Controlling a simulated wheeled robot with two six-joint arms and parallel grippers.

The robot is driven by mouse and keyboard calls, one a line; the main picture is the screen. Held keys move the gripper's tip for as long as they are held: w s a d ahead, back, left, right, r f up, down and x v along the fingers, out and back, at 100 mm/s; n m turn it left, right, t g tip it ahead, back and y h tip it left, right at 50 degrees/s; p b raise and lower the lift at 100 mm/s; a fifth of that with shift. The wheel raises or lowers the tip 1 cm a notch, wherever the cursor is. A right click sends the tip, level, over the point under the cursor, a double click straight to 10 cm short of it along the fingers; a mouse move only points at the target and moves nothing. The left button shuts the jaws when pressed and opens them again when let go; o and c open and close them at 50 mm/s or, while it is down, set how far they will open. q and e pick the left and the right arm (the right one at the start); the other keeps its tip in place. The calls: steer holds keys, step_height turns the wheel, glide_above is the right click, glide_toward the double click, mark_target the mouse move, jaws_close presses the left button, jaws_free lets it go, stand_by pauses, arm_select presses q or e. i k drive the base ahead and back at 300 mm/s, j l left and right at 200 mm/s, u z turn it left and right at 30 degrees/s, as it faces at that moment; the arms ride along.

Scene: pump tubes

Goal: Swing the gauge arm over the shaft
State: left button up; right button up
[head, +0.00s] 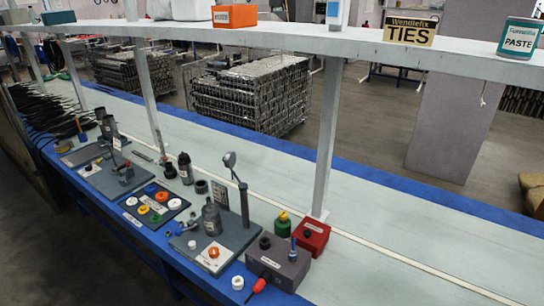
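What looks like the gauge arm is a thin dark post (244,203) with a bent top and a round grey head (230,159). It stands at the back of a grey base plate (232,232) on the bench. A dark grey bottle-shaped part (211,216) stands upright on the same plate, left of the post. I cannot tell whether this is the shaft. The round head is above the plate, not clearly over that part. Neither of my grippers shows in the head view.
A dark tray (133,217) with coloured rings lies left of the plate. A grey box (279,263), a red box (311,238) and a red-handled tool (257,287) stand or lie to the right. A shelf upright (327,140) rises behind. The bench further right is clear.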

mark_target(230, 159)
steer(key=i+j+z, duration=0.3)
steer(key=j+z, duration=0.25)
steer(key=j, duration=0.25)
steer(key=i+j+z, duration=0.1)
steer(key=j+z, duration=0.2)
steer(key=j, duration=0.15)
steer(key=j+z, duration=0.25)
steer(key=j, duration=0.2)
steer(key=i+j, duration=0.1)
steer(key=j, duration=1)
steer(key=i+j, duration=0.1)
steer(key=j, duration=1)
steer(key=z, duration=0.05)
